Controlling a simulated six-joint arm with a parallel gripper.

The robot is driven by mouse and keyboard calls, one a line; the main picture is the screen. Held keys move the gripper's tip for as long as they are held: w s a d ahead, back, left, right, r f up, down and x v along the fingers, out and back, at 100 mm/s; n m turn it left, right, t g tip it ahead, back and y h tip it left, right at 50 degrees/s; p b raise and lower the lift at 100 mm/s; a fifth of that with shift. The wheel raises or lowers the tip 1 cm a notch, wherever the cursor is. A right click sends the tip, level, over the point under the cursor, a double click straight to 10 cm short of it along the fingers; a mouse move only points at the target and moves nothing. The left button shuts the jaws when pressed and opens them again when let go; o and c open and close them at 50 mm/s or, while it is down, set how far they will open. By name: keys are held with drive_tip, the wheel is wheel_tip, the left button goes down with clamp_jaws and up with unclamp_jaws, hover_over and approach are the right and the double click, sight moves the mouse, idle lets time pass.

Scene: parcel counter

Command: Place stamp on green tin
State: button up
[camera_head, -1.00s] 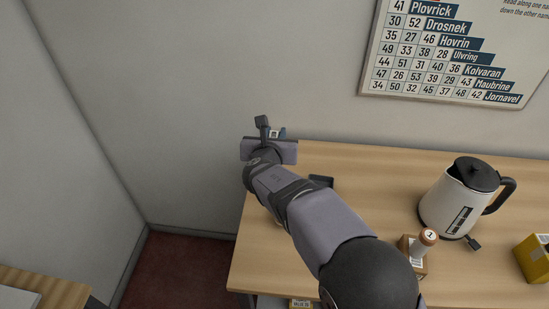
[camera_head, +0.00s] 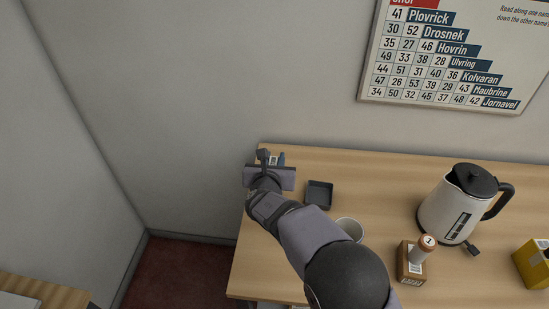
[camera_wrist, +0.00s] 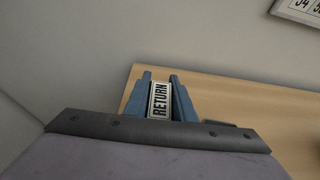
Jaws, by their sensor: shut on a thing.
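My gripper (camera_wrist: 160,99) is shut on a narrow piece with a white label reading RETURN (camera_wrist: 160,101), which I take to be the stamp. The label shows between the two blue-grey fingers in the wrist view. In the head view my gripper (camera_head: 272,158) is over the far left corner of the wooden counter, and the wrist hides most of what it holds. Whether the held piece touches the counter cannot be told. No green tin shows in either view; my arm covers part of the counter.
A dark square tray (camera_head: 319,195) lies right of my gripper, with a white cup (camera_head: 349,229) nearer. A wooden block with a round-topped handle (camera_head: 412,262), a white kettle (camera_head: 455,207) and a yellow box (camera_head: 533,262) stand farther right. The back wall is close behind.

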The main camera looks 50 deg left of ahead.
drive_tip(key=shift+f+b, duration=0.2)
drive_tip(key=shift+b, duration=0.1)
drive_tip(key=o, duration=1.1)
drive_tip(key=shift+c, duration=0.2)
drive_tip(key=shift+r, duration=0.15)
drive_tip(key=shift+r+p, duration=0.15)
drive_tip(key=shift+p, duration=0.2)
drive_tip(key=shift+s+d+b, duration=0.35)
drive_tip(key=shift+s+b, duration=0.05)
drive_tip(key=shift+b, duration=0.05)
drive_tip(key=b+v, duration=0.3)
drive_tip(key=v, duration=0.8)
drive_tip(key=shift+b, duration=0.4)
drive_tip(key=shift+r, duration=0.15)
